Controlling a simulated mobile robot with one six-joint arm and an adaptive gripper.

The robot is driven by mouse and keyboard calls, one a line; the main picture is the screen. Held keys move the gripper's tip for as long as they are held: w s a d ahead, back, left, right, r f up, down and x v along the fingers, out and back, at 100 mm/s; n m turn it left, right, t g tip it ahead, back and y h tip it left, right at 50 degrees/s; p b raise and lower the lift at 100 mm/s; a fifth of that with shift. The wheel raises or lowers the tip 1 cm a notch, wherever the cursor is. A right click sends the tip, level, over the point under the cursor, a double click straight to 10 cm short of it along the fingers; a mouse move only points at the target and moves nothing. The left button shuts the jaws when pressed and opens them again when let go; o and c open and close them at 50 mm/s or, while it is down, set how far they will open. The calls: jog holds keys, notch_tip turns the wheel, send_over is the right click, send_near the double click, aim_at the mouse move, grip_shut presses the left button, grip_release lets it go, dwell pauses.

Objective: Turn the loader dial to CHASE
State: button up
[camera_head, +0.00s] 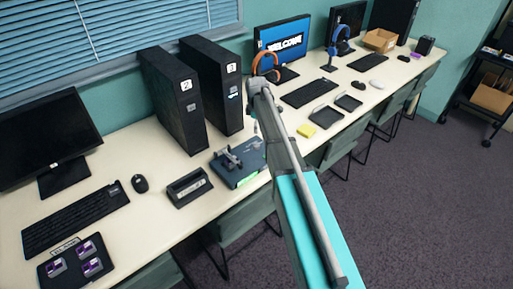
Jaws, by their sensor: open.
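A dark blue-grey box (246,172) with a green strip on its front edge lies on the desk, left of my arm; it may be the loader. A grey bracket-like part (229,158) stands on its top. The box's right side is partly hidden by my arm. I cannot make out a dial or the word CHASE on it. My arm rises from the bottom of the view to a joint above the desk. My gripper cannot be made out; it seems hidden behind the arm.
The long cream desk (165,165) holds a dark slotted holder (188,187), a mouse (140,183), a keyboard (75,218), and a tray (77,262) with purple-and-silver pieces. Two black towers (215,85) stand behind the box. Yellow notes (306,131) lie right of my arm. Chairs line the front.

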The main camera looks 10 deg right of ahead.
aim_at(256, 144)
jog(key=shift+f+b, duration=4.85)
jog(key=shift+f, duration=0.35)
grip_shut()
